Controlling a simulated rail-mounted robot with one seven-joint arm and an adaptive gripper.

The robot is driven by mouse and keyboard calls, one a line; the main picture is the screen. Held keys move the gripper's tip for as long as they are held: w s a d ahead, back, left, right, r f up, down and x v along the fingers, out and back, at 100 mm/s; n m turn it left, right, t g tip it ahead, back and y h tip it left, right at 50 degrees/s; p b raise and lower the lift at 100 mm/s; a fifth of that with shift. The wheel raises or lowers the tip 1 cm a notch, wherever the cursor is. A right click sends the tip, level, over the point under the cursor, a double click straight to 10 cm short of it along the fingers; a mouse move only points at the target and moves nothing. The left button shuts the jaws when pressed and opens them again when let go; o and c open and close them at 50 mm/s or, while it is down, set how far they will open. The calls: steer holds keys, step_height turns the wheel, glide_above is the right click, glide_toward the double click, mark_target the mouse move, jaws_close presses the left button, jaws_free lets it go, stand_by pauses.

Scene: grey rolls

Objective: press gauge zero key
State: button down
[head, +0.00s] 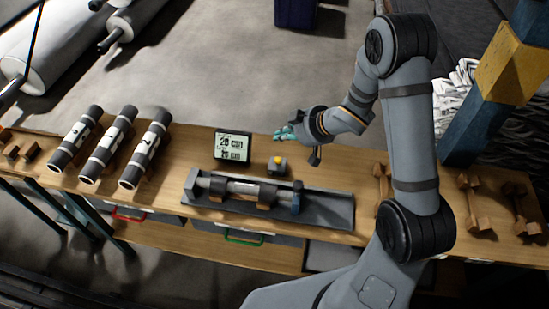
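The gauge display (232,146) stands on the wooden bench, a dark box with a light screen showing digits. Just right of it is a small grey box with a yellow key (278,160) on top. In front of both lies a grey fixture (325,208) holding a roller. My gripper (290,134) is behind and slightly right of the key box in the picture, apart from the key. Its teal tips point left. They are small and partly overlap, so their opening is unclear.
Three dark rolls with white labels (108,150) lie on the bench at left. Wooden stands (475,208) are at right. A blue and yellow post (512,70) rises behind the bench's right end. Bench top between rolls and display is clear.

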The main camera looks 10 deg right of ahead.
mark_target(279, 161)
steer(key=shift+w+a+r, duration=0.15)
steer(key=shift+a+r, duration=0.15)
steer(key=shift+r, duration=0.05)
steer(key=shift+f, duration=0.2)
step_height(279, 161, down, 8)
steer(key=b, duration=0.8)
steer(key=shift+f, duration=0.25)
stand_by(0.9)
steer(key=shift+f+b, duration=0.4)
steer(key=shift+b, duration=0.05)
steer(key=shift+f, duration=0.2)
stand_by(0.3)
